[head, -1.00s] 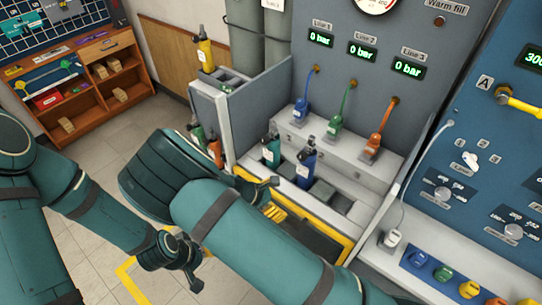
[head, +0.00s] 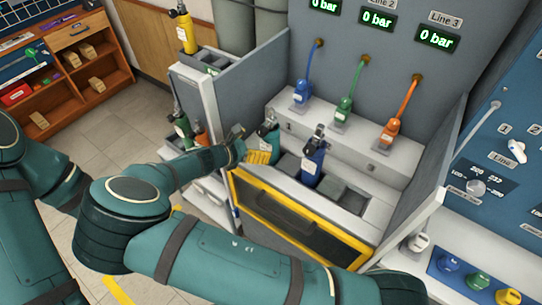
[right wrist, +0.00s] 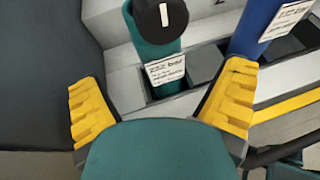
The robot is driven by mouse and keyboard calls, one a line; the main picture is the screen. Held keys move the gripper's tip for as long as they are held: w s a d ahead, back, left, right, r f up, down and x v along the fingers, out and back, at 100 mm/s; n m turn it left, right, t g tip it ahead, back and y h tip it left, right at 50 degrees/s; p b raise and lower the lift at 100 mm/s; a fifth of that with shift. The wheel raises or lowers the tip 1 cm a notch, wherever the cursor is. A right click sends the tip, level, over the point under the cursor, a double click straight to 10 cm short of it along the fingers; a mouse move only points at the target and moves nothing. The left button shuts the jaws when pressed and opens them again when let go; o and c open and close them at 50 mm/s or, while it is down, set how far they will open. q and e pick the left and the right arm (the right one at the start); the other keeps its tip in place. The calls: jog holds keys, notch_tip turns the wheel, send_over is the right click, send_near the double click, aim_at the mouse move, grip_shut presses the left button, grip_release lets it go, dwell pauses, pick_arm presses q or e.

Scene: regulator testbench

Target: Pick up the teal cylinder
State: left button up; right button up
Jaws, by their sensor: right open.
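The teal cylinder (head: 271,137) stands upright in the bench rack, left of a blue cylinder (head: 313,162). In the right wrist view, the teal cylinder (right wrist: 155,30) has a black cap and a white label and stands in a dark slot. My right gripper (head: 250,146) is open beside it, partly covering it in the head view. In the right wrist view, my right gripper's yellow-padded fingers (right wrist: 160,95) are spread wide, with the cylinder ahead between their lines and nothing held. My left gripper is not in view; only part of the left arm shows.
The blue cylinder (right wrist: 262,25) is close on the right in the right wrist view. A grey side panel (head: 245,95) borders the rack on the left. Blue, green and orange hose connectors (head: 345,108) sit on the step behind. A yellow cylinder (head: 186,32) stands at the back left.

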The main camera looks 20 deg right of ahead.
aim_at(264, 142)
jog(key=shift+f+b+x, duration=0.15)
jog(key=shift+b+x, duration=0.15)
jog(key=shift+x, duration=1.45)
jog(key=shift+f+b+x, duration=0.1)
jog(key=shift+b+x, duration=0.15)
jog(key=shift+x, duration=1.5)
jog(key=shift+a, duration=0.1)
jog(key=shift+c, duration=0.3)
jog(key=shift+r, duration=0.1)
jog(key=c, duration=1.4)
